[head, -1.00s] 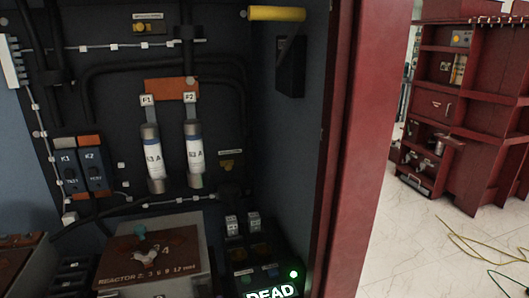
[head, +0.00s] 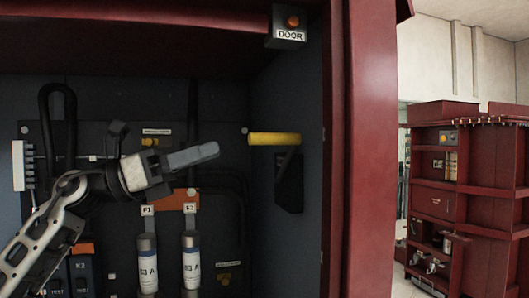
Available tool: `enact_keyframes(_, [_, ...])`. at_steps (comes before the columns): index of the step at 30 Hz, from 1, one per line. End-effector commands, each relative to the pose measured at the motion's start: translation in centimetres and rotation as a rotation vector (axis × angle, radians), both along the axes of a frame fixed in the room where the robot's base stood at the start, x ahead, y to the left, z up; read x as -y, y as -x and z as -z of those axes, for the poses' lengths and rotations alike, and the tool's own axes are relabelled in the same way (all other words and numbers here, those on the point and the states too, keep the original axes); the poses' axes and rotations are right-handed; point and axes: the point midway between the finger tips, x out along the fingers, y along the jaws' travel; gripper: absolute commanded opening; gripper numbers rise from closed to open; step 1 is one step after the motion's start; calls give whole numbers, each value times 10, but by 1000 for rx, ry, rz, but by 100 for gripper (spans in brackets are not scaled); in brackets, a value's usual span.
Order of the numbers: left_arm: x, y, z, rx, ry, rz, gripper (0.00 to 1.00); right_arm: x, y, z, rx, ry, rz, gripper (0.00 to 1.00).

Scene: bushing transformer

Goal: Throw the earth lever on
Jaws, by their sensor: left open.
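The earth lever has a yellow handle (head: 274,139) and sits on a black mount (head: 289,182) on the cabinet's right inner wall. The handle lies level and points left. My left gripper (head: 212,152) is in front of the back panel, to the left of the yellow handle and slightly lower in the picture. Its fingers point right, toward the handle, with a visible gap between them. It holds nothing that I can see. The fingers show edge-on. My right gripper is not in view.
A red cabinet frame post (head: 368,150) stands right of the lever. Two fuses (head: 147,264) and an orange bar (head: 178,200) are below my gripper. A DOOR switch box (head: 287,27) hangs above. A red shelf unit (head: 465,200) stands outside at right.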

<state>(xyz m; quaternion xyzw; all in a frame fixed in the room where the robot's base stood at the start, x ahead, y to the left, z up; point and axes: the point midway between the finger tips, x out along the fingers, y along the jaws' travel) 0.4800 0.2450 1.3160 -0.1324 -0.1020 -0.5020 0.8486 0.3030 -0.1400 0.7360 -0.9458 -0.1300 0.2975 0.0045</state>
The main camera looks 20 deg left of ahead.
Motion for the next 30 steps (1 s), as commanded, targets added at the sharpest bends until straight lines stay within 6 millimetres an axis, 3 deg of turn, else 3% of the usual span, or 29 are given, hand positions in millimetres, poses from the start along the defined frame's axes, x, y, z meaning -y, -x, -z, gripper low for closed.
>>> enact_keyframes(1, [-12, 7, -12, 50, -122, -36, 41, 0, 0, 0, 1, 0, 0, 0])
enact_keyframes(6, [-41, 20, -22, 107, -375, -108, 41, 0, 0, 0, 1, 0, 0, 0])
enact_keyframes(11, [-45, 21, -24, 111, -437, -124, 41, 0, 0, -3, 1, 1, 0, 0])
enact_keyframes(30, [60, -48, -26, 111, -432, -118, 41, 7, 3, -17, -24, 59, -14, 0])
